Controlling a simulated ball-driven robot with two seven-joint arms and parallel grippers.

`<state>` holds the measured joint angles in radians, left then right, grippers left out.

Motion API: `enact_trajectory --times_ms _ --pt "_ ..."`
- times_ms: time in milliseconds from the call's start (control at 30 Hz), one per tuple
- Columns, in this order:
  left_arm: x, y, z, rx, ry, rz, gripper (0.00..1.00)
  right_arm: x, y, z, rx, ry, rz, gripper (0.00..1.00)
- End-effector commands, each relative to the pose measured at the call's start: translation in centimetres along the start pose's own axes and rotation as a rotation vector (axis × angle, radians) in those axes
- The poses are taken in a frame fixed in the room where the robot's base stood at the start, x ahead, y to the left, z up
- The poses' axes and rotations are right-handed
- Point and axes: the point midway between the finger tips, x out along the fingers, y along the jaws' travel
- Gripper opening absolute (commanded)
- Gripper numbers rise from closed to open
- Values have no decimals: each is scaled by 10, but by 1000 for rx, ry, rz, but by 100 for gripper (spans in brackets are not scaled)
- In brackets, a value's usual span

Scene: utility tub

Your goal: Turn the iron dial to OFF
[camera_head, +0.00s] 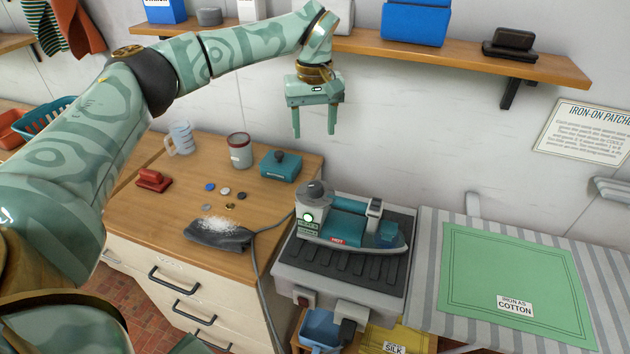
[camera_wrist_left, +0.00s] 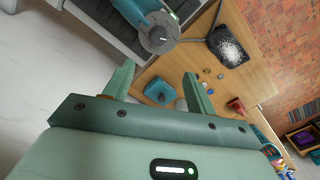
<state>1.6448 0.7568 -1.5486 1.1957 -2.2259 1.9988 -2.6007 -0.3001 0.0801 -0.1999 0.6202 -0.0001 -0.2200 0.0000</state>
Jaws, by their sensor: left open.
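The teal and white iron (camera_head: 350,226) rests on a dark ribbed plate on a grey stand. It bears a red "HOT" label and a lit green light at its left end. The grey round dial (camera_head: 312,192) is on top of the iron's left end; its setting is too small to read. In the left wrist view the dial (camera_wrist_left: 158,38) shows at the top, beyond the fingertips. My left gripper (camera_head: 315,135) is open and empty, fingers pointing down, above and behind the dial, clear of it. My right gripper is not in view.
A teal box (camera_head: 281,166), a mug (camera_head: 240,151), a clear cup (camera_head: 181,138) and a red object (camera_head: 153,181) stand on the wooden counter. The cord hangs left of the stand. The ironing board (camera_head: 425,245) with a green cloth lies right. A shelf (camera_head: 475,62) runs above.

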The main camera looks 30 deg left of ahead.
Motion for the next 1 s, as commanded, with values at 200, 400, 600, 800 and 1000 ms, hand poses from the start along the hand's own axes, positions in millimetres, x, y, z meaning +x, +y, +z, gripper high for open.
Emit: enact_trajectory --times_ms 200,400,600,800,1000 --pt "45 0 2 3 -7 -3 56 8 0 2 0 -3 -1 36" --pt "97 1 3 3 -7 -2 56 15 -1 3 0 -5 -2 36" --pt "138 1 3 3 -6 0 56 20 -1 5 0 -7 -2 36" --pt "157 2 2 4 -3 2 56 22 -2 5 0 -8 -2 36" --pt "160 2 2 3 -3 3 56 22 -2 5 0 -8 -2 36"
